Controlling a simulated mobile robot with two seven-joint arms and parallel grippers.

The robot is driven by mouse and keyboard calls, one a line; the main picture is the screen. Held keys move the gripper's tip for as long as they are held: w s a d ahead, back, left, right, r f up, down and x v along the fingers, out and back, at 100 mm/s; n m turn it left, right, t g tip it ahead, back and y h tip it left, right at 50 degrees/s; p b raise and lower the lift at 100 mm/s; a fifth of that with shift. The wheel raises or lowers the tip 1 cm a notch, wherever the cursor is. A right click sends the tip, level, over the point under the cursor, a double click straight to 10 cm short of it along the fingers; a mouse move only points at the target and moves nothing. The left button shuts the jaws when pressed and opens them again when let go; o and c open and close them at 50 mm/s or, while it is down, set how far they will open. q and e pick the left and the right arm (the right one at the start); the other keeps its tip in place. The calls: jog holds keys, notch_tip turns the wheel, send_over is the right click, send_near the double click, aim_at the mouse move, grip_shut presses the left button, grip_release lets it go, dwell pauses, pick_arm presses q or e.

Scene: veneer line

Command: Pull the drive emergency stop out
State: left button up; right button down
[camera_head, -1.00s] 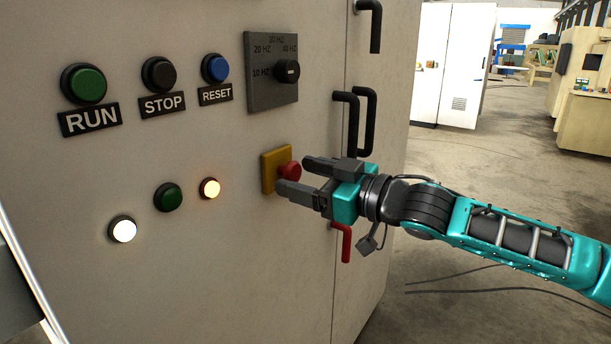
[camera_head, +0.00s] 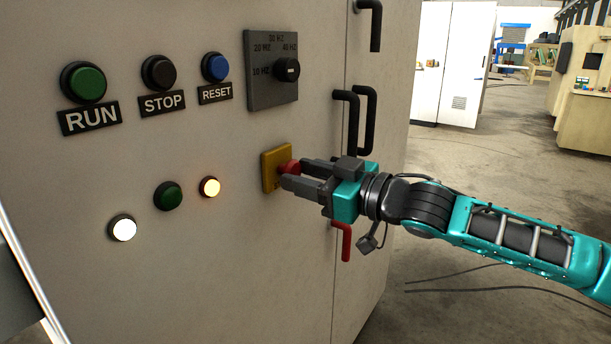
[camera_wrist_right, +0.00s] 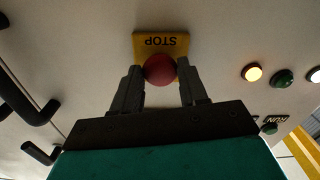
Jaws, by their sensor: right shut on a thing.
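The emergency stop is a red mushroom button (camera_head: 289,167) on a yellow plate (camera_head: 271,169) on the pale cabinet front. In the right wrist view the red button (camera_wrist_right: 159,69) sits in front of the yellow plate (camera_wrist_right: 148,42), which is marked STOP upside down. My right gripper (camera_head: 292,174) is shut on the red button, one finger on each side of it; the fingers (camera_wrist_right: 160,77) also show in the wrist view. The fingers partly hide the button in the head view. My left gripper is not in view.
Above are the RUN (camera_head: 83,82), STOP (camera_head: 158,72) and RESET (camera_head: 215,67) buttons and a speed dial (camera_head: 287,69). Lamps sit left of the plate, one white (camera_head: 123,228) and one amber (camera_head: 209,187) lit. Black handles (camera_head: 347,120) and a red handle (camera_head: 342,242) stick out nearby.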

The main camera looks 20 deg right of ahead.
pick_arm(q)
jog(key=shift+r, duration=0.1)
pick_arm(e)
jog(key=shift+s+d+p, duration=0.3)
jog(key=shift+s+p, duration=0.15)
jog(key=shift+p, duration=0.1)
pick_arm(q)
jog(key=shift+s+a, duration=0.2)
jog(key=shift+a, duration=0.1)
pick_arm(e)
jog(key=c, duration=0.6)
grip_release()
jog(key=shift+d, duration=0.1)
jog(key=shift+s+d, duration=0.25)
jog(key=shift+s, duration=0.05)
pick_arm(q)
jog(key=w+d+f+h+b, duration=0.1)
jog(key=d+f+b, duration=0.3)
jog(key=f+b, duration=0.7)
jog(key=b, duration=0.7)
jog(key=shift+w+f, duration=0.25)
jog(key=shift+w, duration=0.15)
pick_arm(e)
jog(key=v, duration=1.2)
